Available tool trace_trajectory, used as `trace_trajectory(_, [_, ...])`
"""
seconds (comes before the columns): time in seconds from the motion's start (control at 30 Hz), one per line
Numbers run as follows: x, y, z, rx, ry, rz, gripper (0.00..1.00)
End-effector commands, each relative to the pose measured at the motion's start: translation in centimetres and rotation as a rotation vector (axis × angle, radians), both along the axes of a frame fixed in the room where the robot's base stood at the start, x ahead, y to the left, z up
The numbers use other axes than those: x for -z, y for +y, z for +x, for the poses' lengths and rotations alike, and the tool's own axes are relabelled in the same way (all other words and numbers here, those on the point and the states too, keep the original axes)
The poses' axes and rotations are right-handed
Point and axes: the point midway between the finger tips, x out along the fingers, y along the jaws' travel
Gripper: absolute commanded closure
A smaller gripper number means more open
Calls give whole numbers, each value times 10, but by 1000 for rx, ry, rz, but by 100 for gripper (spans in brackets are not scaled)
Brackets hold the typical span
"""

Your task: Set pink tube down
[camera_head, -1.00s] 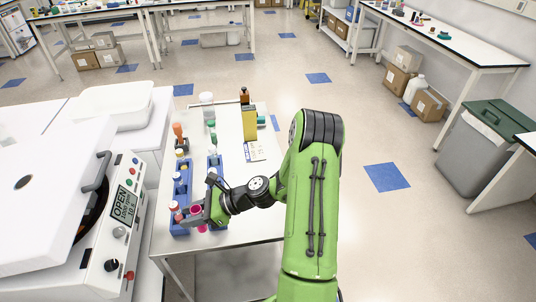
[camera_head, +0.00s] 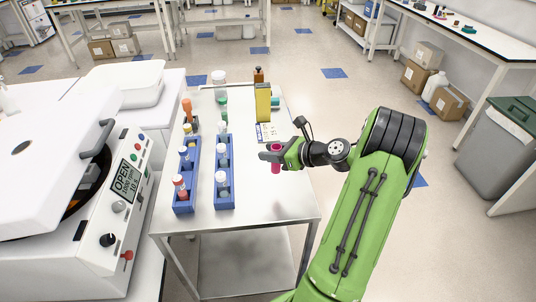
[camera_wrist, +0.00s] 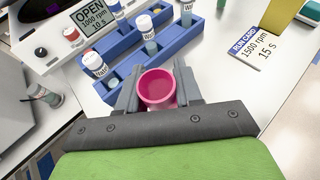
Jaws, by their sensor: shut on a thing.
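The pink tube (camera_head: 276,160) is held upright between the fingers of my gripper (camera_head: 272,152), to the right of the blue racks. In the wrist view the open top of the pink tube (camera_wrist: 157,88) shows between the two grey fingers (camera_wrist: 157,92). The gripper is shut on it. In the head view the tube is over the right part of the white table (camera_head: 265,215). I cannot tell exactly how far its bottom is above the surface.
Two blue racks, left (camera_head: 184,200) and right (camera_head: 224,188), hold several capped tubes. A yellow stand (camera_head: 263,103) and a run card (camera_head: 270,132) are behind my gripper. A centrifuge (camera_head: 75,215) with an open lid stands left. The table's front right is clear.

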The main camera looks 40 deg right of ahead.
Motion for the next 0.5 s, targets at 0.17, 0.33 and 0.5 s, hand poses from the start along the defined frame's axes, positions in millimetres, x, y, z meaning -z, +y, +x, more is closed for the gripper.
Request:
trace_trajectory(0.17, [36,0,0,-1,1,2,94])
trace_trajectory(0.33, [64,1,0,-3,2,4,94])
trace_trajectory(0.5, [73,1,1,-3,0,-1,94])
